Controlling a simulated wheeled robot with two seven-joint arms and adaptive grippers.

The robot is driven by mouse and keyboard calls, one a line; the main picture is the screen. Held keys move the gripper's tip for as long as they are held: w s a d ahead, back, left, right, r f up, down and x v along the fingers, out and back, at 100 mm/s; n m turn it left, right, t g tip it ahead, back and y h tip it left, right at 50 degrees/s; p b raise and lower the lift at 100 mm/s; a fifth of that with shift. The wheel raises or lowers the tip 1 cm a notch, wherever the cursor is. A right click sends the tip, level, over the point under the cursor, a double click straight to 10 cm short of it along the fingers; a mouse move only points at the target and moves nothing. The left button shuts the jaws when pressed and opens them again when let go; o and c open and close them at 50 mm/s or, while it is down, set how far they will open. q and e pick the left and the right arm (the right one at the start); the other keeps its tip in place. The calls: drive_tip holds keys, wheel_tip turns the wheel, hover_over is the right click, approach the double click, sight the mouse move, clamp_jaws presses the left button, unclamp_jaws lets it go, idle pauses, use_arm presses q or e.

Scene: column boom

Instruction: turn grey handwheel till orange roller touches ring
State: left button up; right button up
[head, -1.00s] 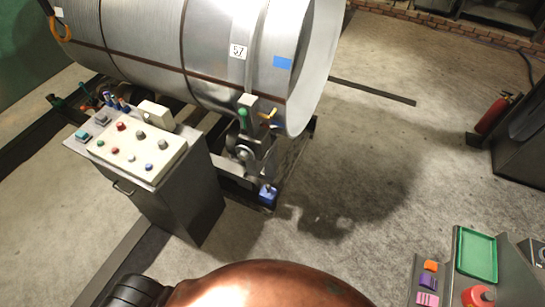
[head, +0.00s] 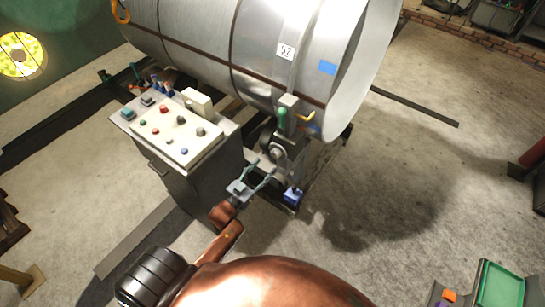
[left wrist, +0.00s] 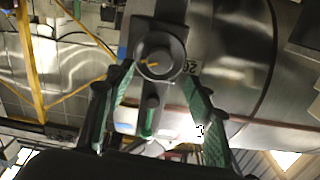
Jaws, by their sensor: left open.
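The large silver metal ring or shell (head: 262,72) lies across the top of the head view, with a "57" label and a blue patch. Below its near end is a grey round hub (head: 276,150) on a bracket, which looks like the handwheel. A small orange piece (head: 307,117), perhaps the roller, sits by the shell's lower edge; whether they touch cannot be told. My left gripper (head: 263,169) is open just in front of the hub. In the left wrist view the dark hub (left wrist: 158,62) with an orange mark shows between my open fingers, with no clear grip.
A grey control cabinet with a cream button panel (head: 178,137) stands left of my left gripper. A blue box (head: 293,196) is on the floor frame to the right. A green tray (head: 502,286) is at bottom right.

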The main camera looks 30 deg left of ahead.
sight(274, 156)
use_arm(q)
drive_tip(key=w, duration=0.6)
drive_tip(key=shift+w+d, duration=0.1)
drive_tip(key=shift+d, duration=0.15)
drive_tip(key=shift+w, duration=0.65)
use_arm(e)
drive_tip(key=shift+a+r, duration=0.1)
drive_tip(key=shift+a, duration=0.25)
use_arm(q)
drive_tip(key=shift+c, duration=0.6)
drive_tip(key=c, duration=0.9)
drive_tip(key=shift+a, duration=0.1)
drive_tip(key=shift+c, duration=0.7)
use_arm(e)
drive_tip(key=shift+d, duration=0.35)
